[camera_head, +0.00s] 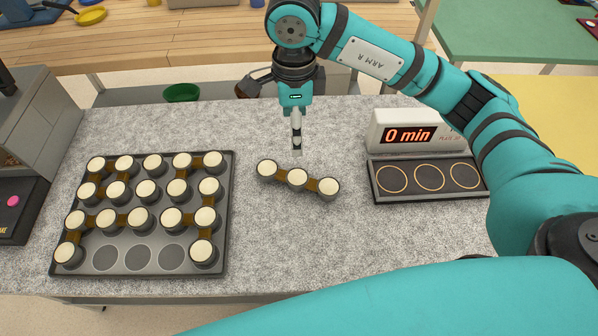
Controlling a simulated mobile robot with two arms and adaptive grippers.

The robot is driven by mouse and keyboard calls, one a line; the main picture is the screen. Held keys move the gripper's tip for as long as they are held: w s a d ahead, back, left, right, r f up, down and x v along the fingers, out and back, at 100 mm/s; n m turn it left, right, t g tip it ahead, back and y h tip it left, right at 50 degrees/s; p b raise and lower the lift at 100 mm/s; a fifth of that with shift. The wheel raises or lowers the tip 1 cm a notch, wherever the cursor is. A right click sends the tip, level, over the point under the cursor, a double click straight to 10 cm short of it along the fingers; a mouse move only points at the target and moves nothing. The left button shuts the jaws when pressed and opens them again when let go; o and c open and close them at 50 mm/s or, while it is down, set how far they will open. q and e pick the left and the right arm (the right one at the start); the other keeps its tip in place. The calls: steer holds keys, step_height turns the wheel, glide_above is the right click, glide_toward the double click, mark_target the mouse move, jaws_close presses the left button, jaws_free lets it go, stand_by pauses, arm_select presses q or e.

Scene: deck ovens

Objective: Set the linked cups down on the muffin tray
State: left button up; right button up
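Three linked cups (298,179) with pale tops and brown links lie in a slanted row on the grey speckled counter, right of the tray. The dark muffin tray (228,210) at left holds several pale-topped cups, some joined by brown links. Three empty round wells (138,258) show side by side in its front row, between a cup at each end. My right gripper (297,147) points down just behind the middle linked cup in the picture, apart from it. Its fingers look like one narrow piece, so its opening is unclear. My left gripper is not in view.
A timer (408,134) reading "0 min" stands at right behind a dark three-ringed plate (430,195). A grey machine (40,120) stands at the left edge. A green bowl (181,92) is beyond the counter. The counter between tray and linked cups is clear.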

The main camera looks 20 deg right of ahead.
steer(key=p, duration=0.2)
glide_above(297, 175)
step_height(297, 175, down, 10)
steer(key=shift+a+f, duration=0.1)
steer(key=shift+f, duration=0.45)
steer(key=shift+f+p, duration=0.35)
steer(key=shift+p, duration=0.1)
step_height(297, 175, down, 4)
steer(key=shift+s+r+p, duration=0.15)
steer(key=shift+r+p, duration=0.05)
steer(key=shift+p, duration=0.5)
steer(key=shift+f, duration=0.45)
steer(key=c, duration=1.5)
steer(key=shift+r, duration=0.15)
